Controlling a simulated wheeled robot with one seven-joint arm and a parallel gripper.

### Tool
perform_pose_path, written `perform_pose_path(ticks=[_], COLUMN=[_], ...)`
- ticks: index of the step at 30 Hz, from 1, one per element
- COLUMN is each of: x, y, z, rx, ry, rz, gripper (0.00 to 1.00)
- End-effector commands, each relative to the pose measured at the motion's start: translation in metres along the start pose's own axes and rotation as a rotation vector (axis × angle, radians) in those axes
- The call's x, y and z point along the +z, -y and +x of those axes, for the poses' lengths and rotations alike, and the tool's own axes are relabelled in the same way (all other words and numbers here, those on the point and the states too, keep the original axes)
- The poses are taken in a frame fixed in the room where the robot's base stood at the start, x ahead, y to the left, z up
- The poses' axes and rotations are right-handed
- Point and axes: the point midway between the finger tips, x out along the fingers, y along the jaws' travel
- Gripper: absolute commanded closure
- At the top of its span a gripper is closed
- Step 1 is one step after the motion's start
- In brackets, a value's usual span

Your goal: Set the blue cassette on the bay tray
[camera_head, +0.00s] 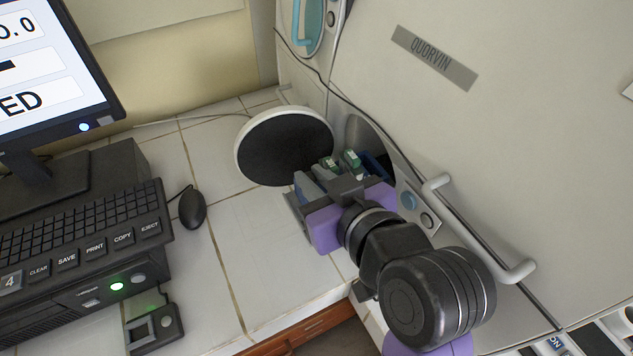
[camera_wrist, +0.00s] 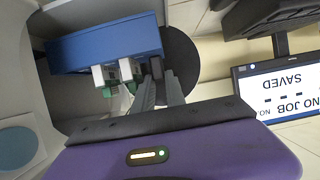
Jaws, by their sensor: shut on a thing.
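The blue cassette (camera_wrist: 105,42) lies across the upper part of the wrist view, with white and green parts at its near side. In the head view only a dark blue bit of the cassette (camera_head: 378,165) and green-and-white pieces show beyond my gripper (camera_head: 332,178). My gripper is shut on the cassette; its grey fingers (camera_wrist: 157,88) meet it near its right end in the wrist view. The cassette is at the mouth of the round bay opening (camera_head: 362,136) in the pale machine. I cannot make out the bay tray; my gripper and the cassette cover much of the opening.
A round black door with a white rim (camera_head: 285,146) stands open left of the bay. A door handle (camera_head: 480,235) juts out at the right. A mouse (camera_head: 192,208), keyboard (camera_head: 80,225) and monitor (camera_head: 45,75) are at left. White tiled counter between is clear.

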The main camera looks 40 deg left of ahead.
Motion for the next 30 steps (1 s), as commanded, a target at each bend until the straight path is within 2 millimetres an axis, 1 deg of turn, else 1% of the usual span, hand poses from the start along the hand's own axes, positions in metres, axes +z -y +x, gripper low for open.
perform_pose_path(ticks=[1,3,15,16,19,30], x=[0.007,0.011,0.017,0.017,0.017,0.014], y=[0.001,-0.001,-0.004,-0.004,-0.004,-0.004], z=[0.003,0.005,0.007,0.007,0.007,0.004], rx=[-0.001,-0.001,0.001,0.001,0.001,0.002], ry=[0.001,0.001,-0.003,-0.002,-0.001,-0.002], rz=[0.001,0.001,-0.002,-0.002,-0.001,-0.001], gripper=[1.00,1.00,1.00,0.82,0.63,0.62])
